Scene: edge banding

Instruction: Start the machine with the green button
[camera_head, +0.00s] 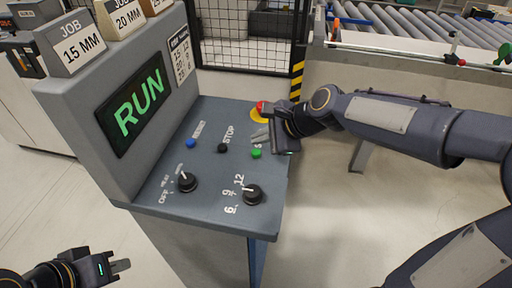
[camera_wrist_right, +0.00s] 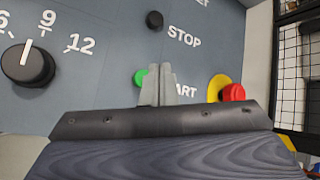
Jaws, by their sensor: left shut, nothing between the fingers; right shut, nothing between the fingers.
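The green button (camera_head: 256,153) is on the sloped grey control panel (camera_head: 215,172), below the black stop button (camera_head: 222,148). In the right wrist view the green button (camera_wrist_right: 140,77) shows just left of my right fingertips, partly hidden by them. My right gripper (camera_head: 262,135) is shut and empty, close over the panel beside the green button; its fingers (camera_wrist_right: 160,70) cover part of the START label. I cannot tell whether they touch the panel. The screen (camera_head: 136,108) reads RUN in green. My left gripper (camera_head: 122,266) is shut and empty at the lower left, away from the panel.
A red emergency button (camera_head: 262,107) on a yellow base sits close to my right gripper. A blue button (camera_head: 191,143) and two black knobs (camera_head: 253,194) are also on the panel. A roller conveyor (camera_head: 420,25) and black mesh fence (camera_head: 240,35) stand behind.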

